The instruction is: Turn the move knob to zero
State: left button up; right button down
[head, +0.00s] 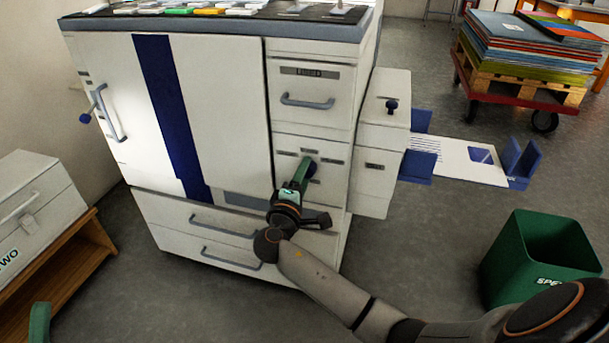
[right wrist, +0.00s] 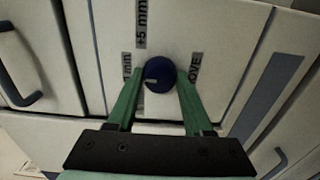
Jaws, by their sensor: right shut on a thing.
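The move knob (right wrist: 159,74) is a round dark blue knob on a white front panel, with a small pale mark on its left side in the right wrist view. Labels surround it: "+5 mm" (right wrist: 141,22) above, one ending in "mm" at left, and one reading "OVE" (right wrist: 194,68) at right, partly covered. My right gripper (right wrist: 158,82) has its green fingers on either side of the knob and is shut on it. In the head view the knob (head: 311,169) is partly hidden by my right gripper (head: 303,174).
The panel belongs to a large white machine (head: 225,110). A drawer handle (head: 307,102) is above the knob, and a side unit with a blue tray (head: 525,162) is at right. A green bin (head: 540,260) stands at lower right. A wooden stand (head: 65,265) is at left.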

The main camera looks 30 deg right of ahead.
jog(key=shift+c, duration=1.5)
grip_release()
jog(key=p+v, duration=0.3)
jog(key=v, duration=0.9)
jog(key=shift+s+a, duration=0.2)
jog(key=shift+s, duration=0.05)
